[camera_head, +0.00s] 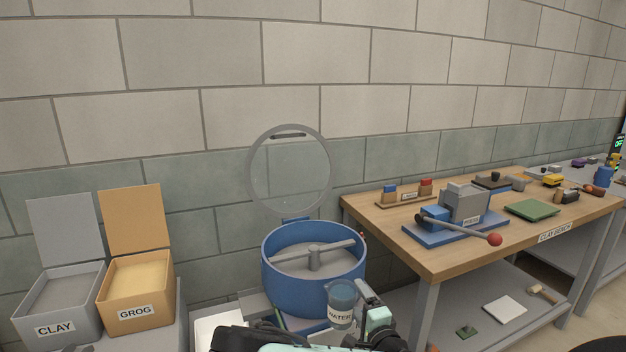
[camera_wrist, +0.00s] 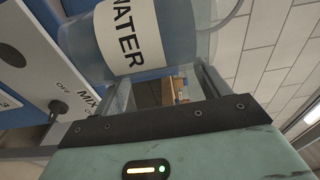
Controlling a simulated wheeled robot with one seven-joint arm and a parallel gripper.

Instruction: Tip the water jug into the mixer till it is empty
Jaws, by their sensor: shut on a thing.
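The water jug (camera_head: 341,297) is a clear bluish vessel with a white WATER label. It looks roughly upright in front of the mixer's front right wall, with its rim lower than the drum's. My gripper (camera_head: 361,302) is shut on it from the right. In the wrist view, the jug (camera_wrist: 178,62) lies between the fingers of my gripper (camera_wrist: 165,85). The mixer (camera_head: 300,277) is an open blue drum with grey paddles. Its round clear lid (camera_head: 289,168) stands raised behind it. The jug's water level is hard to make out.
Open CLAY (camera_head: 56,329) and GROG (camera_head: 136,312) bins stand at the left. A wooden clay bench (camera_head: 440,262) with a press (camera_head: 465,206) is at the right. The mixer's panel (camera_wrist: 40,85) has a switch close to the jug in the wrist view.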

